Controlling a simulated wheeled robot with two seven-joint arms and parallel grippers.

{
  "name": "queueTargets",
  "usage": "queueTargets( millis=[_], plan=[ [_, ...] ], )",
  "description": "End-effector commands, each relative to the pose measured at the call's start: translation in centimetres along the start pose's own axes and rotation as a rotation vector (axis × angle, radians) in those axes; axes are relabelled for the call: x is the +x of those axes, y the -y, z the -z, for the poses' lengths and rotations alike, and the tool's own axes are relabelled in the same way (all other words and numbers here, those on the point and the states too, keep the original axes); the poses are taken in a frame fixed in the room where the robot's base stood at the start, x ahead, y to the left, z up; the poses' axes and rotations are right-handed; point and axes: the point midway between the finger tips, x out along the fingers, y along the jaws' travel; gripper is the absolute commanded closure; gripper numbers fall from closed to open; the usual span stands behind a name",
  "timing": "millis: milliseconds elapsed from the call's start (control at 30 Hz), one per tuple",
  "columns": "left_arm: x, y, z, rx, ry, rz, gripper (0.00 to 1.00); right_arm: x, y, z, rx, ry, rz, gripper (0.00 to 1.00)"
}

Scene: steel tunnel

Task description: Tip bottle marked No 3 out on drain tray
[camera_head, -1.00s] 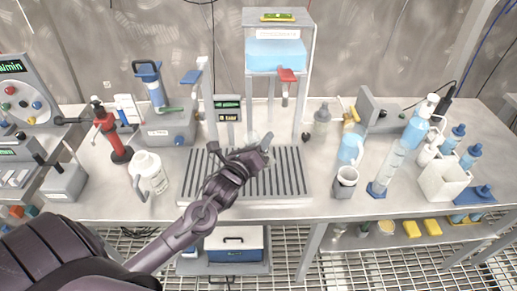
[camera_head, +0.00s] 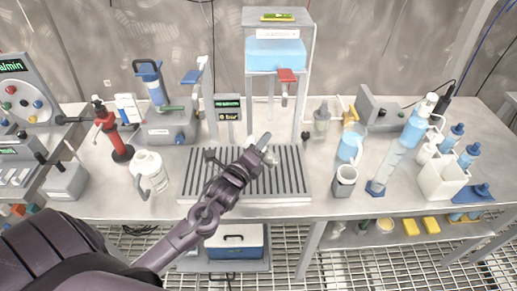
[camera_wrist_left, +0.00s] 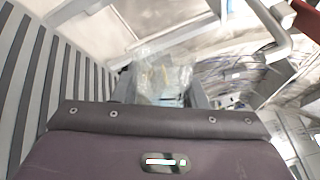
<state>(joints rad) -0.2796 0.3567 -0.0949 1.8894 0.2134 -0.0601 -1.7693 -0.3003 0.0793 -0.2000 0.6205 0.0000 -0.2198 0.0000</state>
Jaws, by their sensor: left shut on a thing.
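My left gripper (camera_head: 259,150) is above the slatted drain tray (camera_head: 292,180) in the head view, its fingers angled up to the right. It is shut on a clear, see-through bottle (camera_wrist_left: 163,80), which shows between the fingers in the left wrist view. In the head view the bottle is mostly hidden by the gripper. Its tilt and contents are hard to tell, and no No 3 mark can be read. The tray's slats also show at the left of the wrist view (camera_wrist_left: 50,85). My right gripper is not in view.
A dispenser with a blue tank (camera_head: 276,55) and red tap stands behind the tray. A white jug (camera_head: 150,172) is left of the tray. A clear bottle (camera_head: 321,122), a grey cup (camera_head: 345,181) and a measuring cylinder (camera_head: 386,168) stand to the right.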

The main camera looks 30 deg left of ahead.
Motion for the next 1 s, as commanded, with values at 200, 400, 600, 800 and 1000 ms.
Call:
queueTargets(
  millis=[200,400,600,800,1000],
  plan=[
    [0.0,0.0,0.0,-0.001,0.0,0.001,0.85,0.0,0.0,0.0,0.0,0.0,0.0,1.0],
    [0.0,-0.5,0.2,-0.097,0.0,0.001,0.85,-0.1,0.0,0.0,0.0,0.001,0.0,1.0],
    [0.0,-1.0,0.4,-0.206,-0.001,0.001,0.85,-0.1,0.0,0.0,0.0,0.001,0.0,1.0],
    [0.0,-1.0,0.4,-0.212,-0.001,0.001,0.85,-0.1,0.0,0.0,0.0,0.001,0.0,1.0],
    [0.0,-1.3,0.4,-0.255,0.0,0.001,0.85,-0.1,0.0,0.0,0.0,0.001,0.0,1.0]
  ],
)
